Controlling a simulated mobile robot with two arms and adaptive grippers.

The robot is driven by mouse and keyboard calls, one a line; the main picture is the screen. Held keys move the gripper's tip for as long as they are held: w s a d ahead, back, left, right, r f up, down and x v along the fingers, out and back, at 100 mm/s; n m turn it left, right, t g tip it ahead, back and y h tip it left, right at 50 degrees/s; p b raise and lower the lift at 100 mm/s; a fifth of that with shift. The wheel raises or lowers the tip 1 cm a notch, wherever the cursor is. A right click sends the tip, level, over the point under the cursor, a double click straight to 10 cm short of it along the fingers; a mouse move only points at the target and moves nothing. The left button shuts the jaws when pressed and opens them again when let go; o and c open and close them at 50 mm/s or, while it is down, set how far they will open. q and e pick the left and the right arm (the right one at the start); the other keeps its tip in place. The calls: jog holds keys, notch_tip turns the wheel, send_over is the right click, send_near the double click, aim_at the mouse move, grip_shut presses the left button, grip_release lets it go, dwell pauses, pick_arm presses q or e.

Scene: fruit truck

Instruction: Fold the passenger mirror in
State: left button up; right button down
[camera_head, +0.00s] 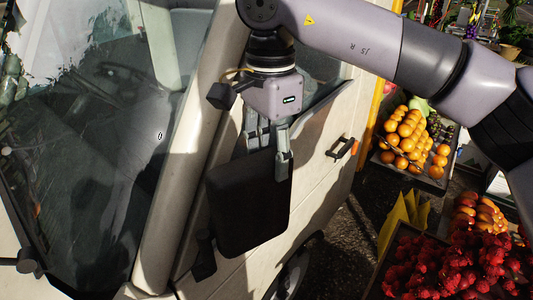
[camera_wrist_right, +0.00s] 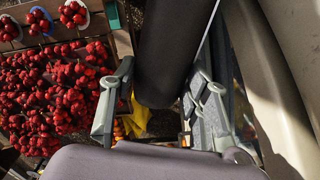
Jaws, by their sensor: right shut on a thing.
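The passenger mirror (camera_head: 248,205) is a black, rounded rectangular housing beside the truck's pale door, behind the windshield pillar. Its broad side faces the head camera, and a dark lower mount (camera_head: 203,257) shows at its bottom left. My right gripper (camera_head: 270,152) comes down from above and is shut on the mirror's upper edge, one finger on each side. In the right wrist view the dark mirror (camera_wrist_right: 172,50) runs between the two fingers of the gripper (camera_wrist_right: 163,90). The mirror's far side is hidden. My left gripper is not in view.
The truck's windshield (camera_head: 90,130) and pale pillar lie left of the mirror. The door handle (camera_head: 342,148) is to its right. Crates of oranges (camera_head: 405,132) and red fruit (camera_head: 460,262) stand at the right, with dark ground between them and the truck.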

jog(key=shift+r, duration=0.1)
jog(key=c, duration=0.9)
grip_release()
jog(key=shift+w, duration=0.15)
notch_tip(320, 180, up, 12)
jog(key=shift+f, duration=0.1)
